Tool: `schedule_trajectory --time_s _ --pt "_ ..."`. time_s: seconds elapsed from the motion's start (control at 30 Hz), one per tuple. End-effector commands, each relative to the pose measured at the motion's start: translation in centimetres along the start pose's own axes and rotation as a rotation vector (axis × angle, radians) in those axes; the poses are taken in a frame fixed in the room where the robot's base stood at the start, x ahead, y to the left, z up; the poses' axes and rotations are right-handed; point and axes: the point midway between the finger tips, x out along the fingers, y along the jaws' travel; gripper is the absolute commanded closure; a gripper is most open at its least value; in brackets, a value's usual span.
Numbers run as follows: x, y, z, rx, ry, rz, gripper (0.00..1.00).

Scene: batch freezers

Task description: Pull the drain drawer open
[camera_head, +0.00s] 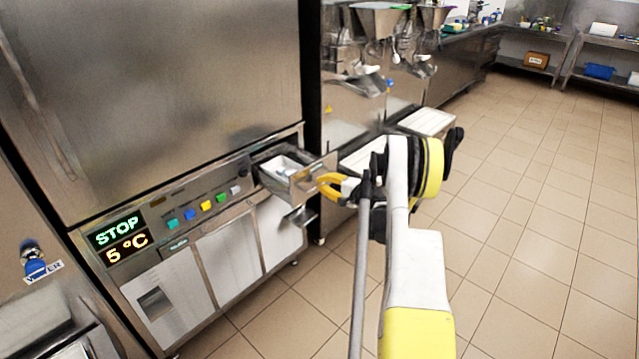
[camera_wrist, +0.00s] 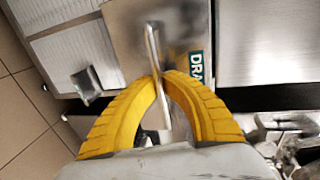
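The drain drawer (camera_head: 306,182) stands pulled out from the front panel of the large steel freezer, and a white tray (camera_head: 284,168) shows inside it. In the wrist view, the drawer front (camera_wrist: 130,30) has a green label (camera_wrist: 196,66) reading "DRA", partly hidden by a finger. A thin metal bar handle (camera_wrist: 152,42) runs across the front. My gripper's yellow fingers (camera_wrist: 160,77) are closed in from both sides onto this handle, their tips against it. In the head view, my gripper (camera_head: 325,185) is at the drawer's outer end.
The freezer panel has coloured buttons (camera_head: 206,206) and a display (camera_head: 118,238) reading "STOP 5 °C". A steel spout (camera_head: 299,215) juts out below the drawer. More machines (camera_head: 365,85) stand beyond it. The tiled floor (camera_head: 545,200) to the right is clear.

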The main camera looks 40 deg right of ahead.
Motion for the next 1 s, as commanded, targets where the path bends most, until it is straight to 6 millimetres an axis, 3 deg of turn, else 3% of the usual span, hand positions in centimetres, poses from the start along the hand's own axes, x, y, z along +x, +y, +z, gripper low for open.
schedule_trajectory --time_s 0.3,0.77,0.8,0.83,0.87,1.0 --pt "-2.5 0.4 0.0 0.002 0.001 -0.002 1.00" --pt "-2.8 0.5 0.0 0.001 0.001 -0.002 1.00" --pt "-2.8 0.5 0.0 0.001 0.001 -0.002 0.81" --pt "-2.8 0.5 0.0 0.001 0.001 -0.002 0.72" --pt "-2.8 0.5 0.0 0.001 0.001 -0.002 0.68" --pt "-2.8 0.5 0.0 0.001 0.001 -0.001 0.68"
